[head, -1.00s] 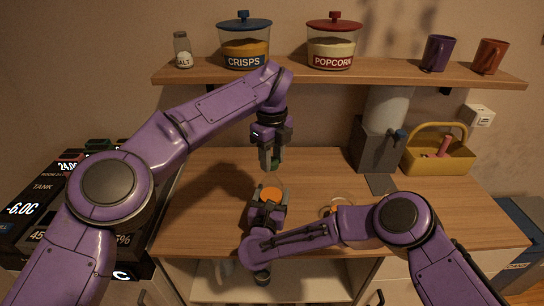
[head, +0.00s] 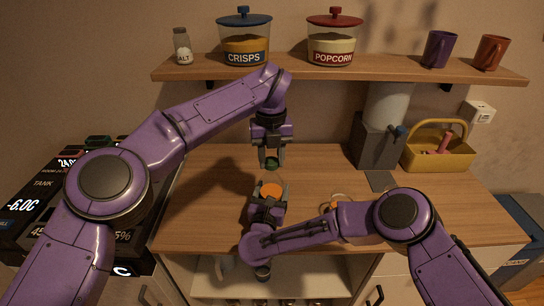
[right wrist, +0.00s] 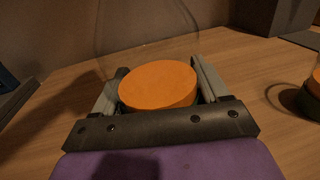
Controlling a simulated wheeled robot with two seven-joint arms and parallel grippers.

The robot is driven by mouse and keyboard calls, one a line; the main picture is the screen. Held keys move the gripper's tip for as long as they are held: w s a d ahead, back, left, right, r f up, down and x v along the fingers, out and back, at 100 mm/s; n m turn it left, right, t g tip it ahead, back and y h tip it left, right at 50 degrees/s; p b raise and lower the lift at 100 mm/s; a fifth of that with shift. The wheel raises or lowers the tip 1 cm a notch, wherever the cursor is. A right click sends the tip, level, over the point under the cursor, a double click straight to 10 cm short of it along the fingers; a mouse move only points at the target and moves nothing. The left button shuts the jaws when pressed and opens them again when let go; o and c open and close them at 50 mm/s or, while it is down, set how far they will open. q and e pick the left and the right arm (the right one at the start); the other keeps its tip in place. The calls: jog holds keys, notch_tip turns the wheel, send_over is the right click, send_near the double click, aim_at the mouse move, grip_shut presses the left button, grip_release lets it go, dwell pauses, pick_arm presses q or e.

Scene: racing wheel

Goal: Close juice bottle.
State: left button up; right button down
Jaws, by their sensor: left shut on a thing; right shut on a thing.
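The juice bottle (head: 271,190) shows as an orange disc, apparently juice, with faint clear outlines around it. It stands on the wooden counter. My right gripper (head: 268,195) is shut around it from the front; in the right wrist view the orange disc (right wrist: 158,84) sits between both fingers. My left gripper (head: 272,160) points down and is shut on a small dark green piece, apparently the cap (head: 271,163). In the head view it appears just beyond the bottle and apart from the orange disc. The exact height of the cap above the bottle is unclear.
A second orange-filled clear vessel (right wrist: 315,82) stands right of the bottle, partly behind my right arm in the head view. A grey appliance (head: 376,143) and a yellow basket (head: 438,158) stand at back right. A shelf (head: 330,72) with jars and mugs runs above.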

pick_arm(q)
jog(key=m, duration=0.6)
jog(key=shift+a, duration=0.1)
jog(key=m, duration=0.3)
jog(key=shift+m, duration=0.3)
jog(key=m, duration=0.5)
jog(key=shift+w+m, duration=0.15)
jog(key=shift+m, duration=0.25)
jog(key=m, duration=1.2)
jog(key=shift+w, duration=0.1)
jog(key=m, duration=0.7)
